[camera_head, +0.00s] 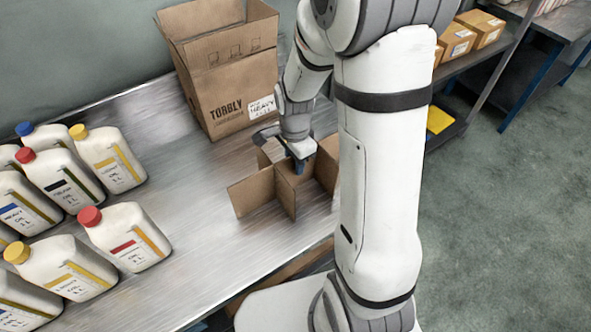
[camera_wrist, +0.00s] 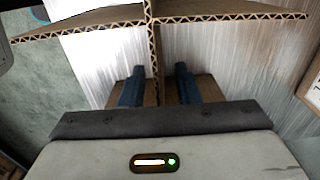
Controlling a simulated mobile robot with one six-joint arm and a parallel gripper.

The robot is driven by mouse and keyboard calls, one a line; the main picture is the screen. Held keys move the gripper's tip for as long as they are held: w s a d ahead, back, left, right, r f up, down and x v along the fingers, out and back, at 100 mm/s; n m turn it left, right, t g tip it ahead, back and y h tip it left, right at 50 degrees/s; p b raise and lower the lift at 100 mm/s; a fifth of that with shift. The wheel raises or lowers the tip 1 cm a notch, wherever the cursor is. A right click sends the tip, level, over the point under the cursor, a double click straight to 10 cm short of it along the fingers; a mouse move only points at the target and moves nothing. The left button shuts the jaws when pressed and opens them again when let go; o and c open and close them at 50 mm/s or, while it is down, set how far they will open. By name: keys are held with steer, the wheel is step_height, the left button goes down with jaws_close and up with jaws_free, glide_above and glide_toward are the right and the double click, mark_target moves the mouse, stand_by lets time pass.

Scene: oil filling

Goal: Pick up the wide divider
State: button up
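The wide divider (camera_head: 259,190) is a set of crossed brown cardboard walls standing upright on the metal table. My gripper (camera_head: 298,163) is over it, pointing down, and part of the divider is hidden behind my arm. In the wrist view, the divider's corrugated top edges (camera_wrist: 230,16) meet in a cross near the top. One wall runs down between the two blue fingers of my gripper (camera_wrist: 160,83). The fingers are apart, with a visible gap on each side of that wall, so the gripper is open around it. More cardboard shows beneath the fingertips.
An open cardboard box (camera_head: 228,88) marked TORBLY stands behind the divider. Several white oil bottles (camera_head: 125,238) with coloured caps stand on the left of the metal table (camera_head: 190,190). The table between bottles and divider is clear. Small boxes (camera_head: 481,30) sit on a shelf at the right.

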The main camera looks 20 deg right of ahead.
jaws_close()
steer(key=shift+r, duration=0.1)
stand_by(0.4)
